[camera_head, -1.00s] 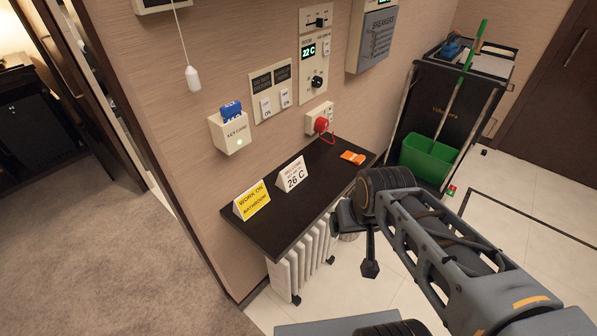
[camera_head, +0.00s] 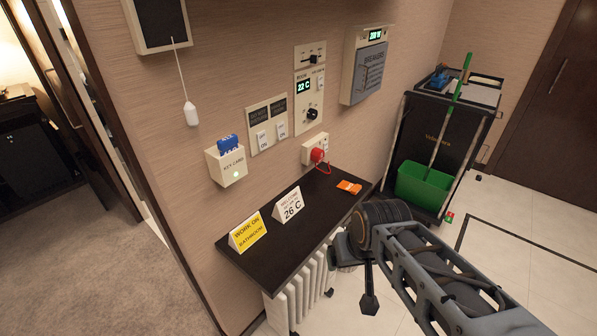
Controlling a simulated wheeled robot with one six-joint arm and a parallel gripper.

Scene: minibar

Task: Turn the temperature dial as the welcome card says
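The temperature dial (camera_head: 312,114) is a dark round knob on the cream wall panel, below a green display (camera_head: 303,86) reading 22 C. The white welcome card (camera_head: 288,205) stands on the dark shelf and reads 26 C; its smaller upper lines are hard to read. My gripper (camera_head: 369,302) hangs low in front of the shelf's right end, well below and apart from the dial. I see it only from the side and small, so its fingers cannot be told apart.
A yellow sign (camera_head: 247,233) and an orange object (camera_head: 348,187) are on the shelf (camera_head: 278,250). A red plug (camera_head: 318,155), key card holder (camera_head: 230,167), switches (camera_head: 272,135), slider (camera_head: 312,59) and breaker box (camera_head: 366,65) line the wall. A cart with a green bucket (camera_head: 424,188) stands right.

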